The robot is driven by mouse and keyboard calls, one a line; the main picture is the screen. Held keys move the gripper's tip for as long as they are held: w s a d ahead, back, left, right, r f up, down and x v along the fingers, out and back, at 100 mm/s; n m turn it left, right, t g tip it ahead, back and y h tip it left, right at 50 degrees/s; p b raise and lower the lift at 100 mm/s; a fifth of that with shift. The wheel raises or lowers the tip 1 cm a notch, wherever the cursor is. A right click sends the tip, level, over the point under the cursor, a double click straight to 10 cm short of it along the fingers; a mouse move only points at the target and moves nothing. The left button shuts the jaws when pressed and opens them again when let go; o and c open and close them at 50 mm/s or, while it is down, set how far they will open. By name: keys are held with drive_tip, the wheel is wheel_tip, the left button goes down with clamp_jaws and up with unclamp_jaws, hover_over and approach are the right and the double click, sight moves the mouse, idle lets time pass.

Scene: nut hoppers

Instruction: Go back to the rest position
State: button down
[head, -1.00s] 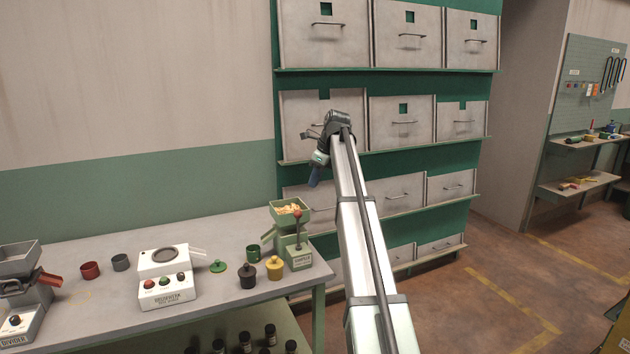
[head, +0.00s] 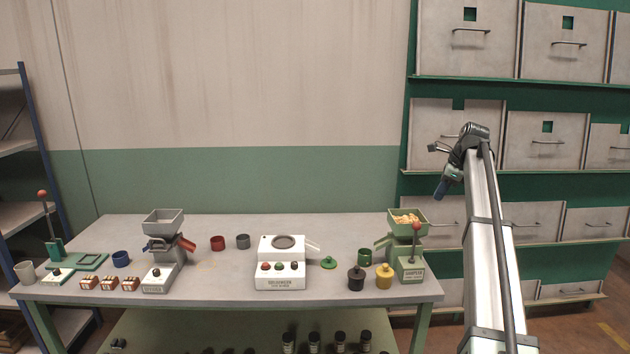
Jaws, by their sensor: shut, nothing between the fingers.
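My gripper (head: 434,148) is at the end of my raised arm, right of the table and in front of the hopper cabinet (head: 456,90). My arm comes up from the lower right edge of the picture and hides part of the lower hopper fronts.
The table bears a green sampler (head: 409,262) with nuts in its hopper, a white scale-like machine (head: 280,268), a grey divider (head: 163,262) and several small cups and lids. Dark bottles (head: 313,342) stand on the shelf below. A blue-framed rack (head: 38,150) stands at the left.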

drive_tip(key=s+f+n+t+h, duration=0.1)
drive_tip(key=s+f+n+h, duration=0.15)
drive_tip(key=f+n, duration=0.65)
drive_tip(key=s+f+n+t+h, duration=0.1)
drive_tip(key=s+f+n, duration=0.3)
drive_tip(key=f+n, duration=0.5)
drive_tip(key=s+a+f+n+g, duration=0.1)
drive_tip(key=s+a+f, duration=0.3)
drive_tip(key=f, duration=0.6)
drive_tip(key=s+a+f+n+g, duration=0.1)
drive_tip(key=s+a+f, duration=0.1)
drive_tip(key=s+f, duration=0.6)
drive_tip(key=s+a+f+g, duration=0.2)
drive_tip(key=s+a+f, duration=0.15)
drive_tip(key=f, duration=0.75)
drive_tip(key=s+a+f+n+g, duration=0.1)
drive_tip(key=s+a+f, duration=0.4)
drive_tip(key=s, duration=0.9)
drive_tip(key=s+a+f+n+g, duration=0.1)
drive_tip(key=s+a+f+g, duration=0.3)
drive_tip(key=s+f, duration=0.8)
drive_tip(key=s+a+f+n+g, duration=0.1)
drive_tip(key=s+a+f+g, duration=0.2)
drive_tip(key=s, duration=1.4)
drive_tip(key=a+f, duration=0.3)
drive_tip(key=f, duration=0.2)
drive_tip(key=shift+s+f+y, duration=0.2)
drive_tip(key=shift+f+y, duration=0.05)
drive_tip(key=shift+y, duration=0.1)
